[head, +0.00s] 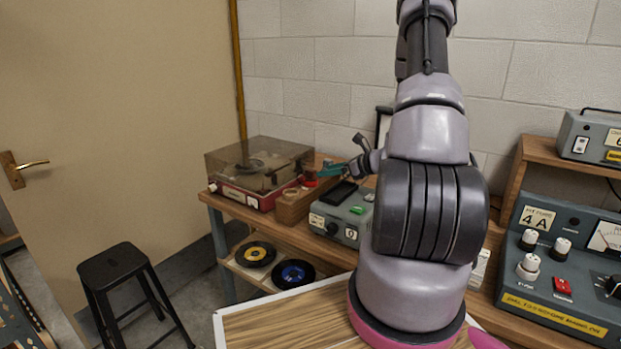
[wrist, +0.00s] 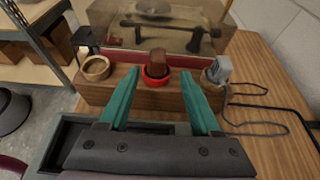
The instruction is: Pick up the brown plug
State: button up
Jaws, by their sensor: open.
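The brown plug (wrist: 156,62) stands upright in a red ring (wrist: 156,77) at the middle of a wooden block (wrist: 140,96). My gripper (wrist: 160,76) is open, with its teal fingers pointing at the block, one to each side of the plug. Nothing is between the fingers near their base. I cannot tell how much distance is left between fingertips and plug. In the head view my gripper (head: 330,171) is at the right end of the wooden block (head: 290,212), and the plug is too small to make out.
A pale wooden ring (wrist: 96,68) sits at the block's left and a grey plug (wrist: 218,68) with a cable at its right. A record player (head: 262,165) with a clear lid stands behind. A grey device (head: 340,222) is close in front. A black stool (head: 112,262) stands left.

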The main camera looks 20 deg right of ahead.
aim_at(308, 176)
jog(key=x, duration=0.4)
jog(key=shift+w+a+f, duration=0.15)
jog(key=shift+w+f, duration=0.1)
jog(key=shift+w, duration=0.05)
jog(key=shift+a+r+x, duration=0.1)
jog(key=shift+r+x, duration=0.05)
jog(key=shift+x, duration=0.8)
jog(key=shift+a+r+x, duration=0.1)
jog(key=shift+r+x, duration=0.1)
jog(key=shift+x, duration=0.75)
jog(key=shift+a+r+x, duration=0.1)
jog(key=shift+r+x, duration=0.05)
jog(key=shift+x, duration=0.8)
grip_shut()
